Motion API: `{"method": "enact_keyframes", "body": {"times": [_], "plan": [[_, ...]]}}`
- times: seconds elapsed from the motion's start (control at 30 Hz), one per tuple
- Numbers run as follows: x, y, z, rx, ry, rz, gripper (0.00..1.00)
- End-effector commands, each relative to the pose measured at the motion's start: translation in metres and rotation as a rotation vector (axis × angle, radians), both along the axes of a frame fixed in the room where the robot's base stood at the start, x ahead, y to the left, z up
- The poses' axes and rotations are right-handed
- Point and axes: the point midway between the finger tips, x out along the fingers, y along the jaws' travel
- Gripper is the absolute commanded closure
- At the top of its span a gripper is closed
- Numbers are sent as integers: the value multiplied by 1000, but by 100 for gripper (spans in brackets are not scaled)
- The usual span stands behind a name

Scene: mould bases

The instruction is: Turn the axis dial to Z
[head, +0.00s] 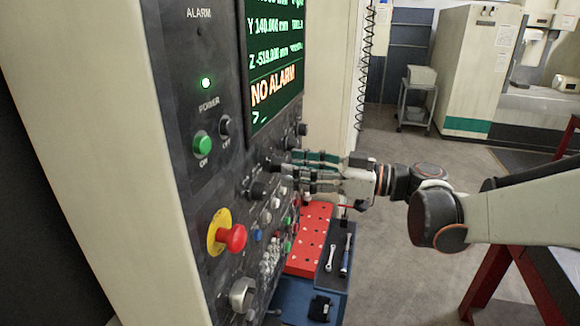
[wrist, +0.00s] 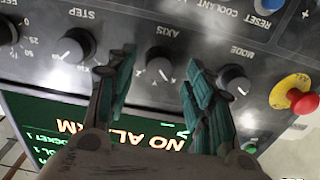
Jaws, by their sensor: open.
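The axis dial (wrist: 158,66) is a dark round knob on the control panel, under the upside-down word AXIS in the wrist view. Its white pointer mark points to the lower right in that picture. My gripper (wrist: 157,74) is open, with one teal finger on each side of the dial and a visible gap to each. In the head view my gripper (head: 287,166) reaches the panel from the right, its fingertips close to the dial's knob.
The mode dial (wrist: 234,79) and the step dial (wrist: 75,46) flank the axis dial. A red emergency stop (head: 232,238) sticks out on the panel. The screen (head: 272,62) reads NO ALARM. A red perforated block (head: 310,238) and wrenches (head: 346,255) lie below my gripper.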

Motion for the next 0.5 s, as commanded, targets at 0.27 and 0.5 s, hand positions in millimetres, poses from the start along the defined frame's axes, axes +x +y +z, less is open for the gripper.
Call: {"method": "enact_keyframes", "body": {"times": [0.27,0.5], "plan": [[7,20,0,0,0,1,52],[8,21,0,0,0,0,52]]}}
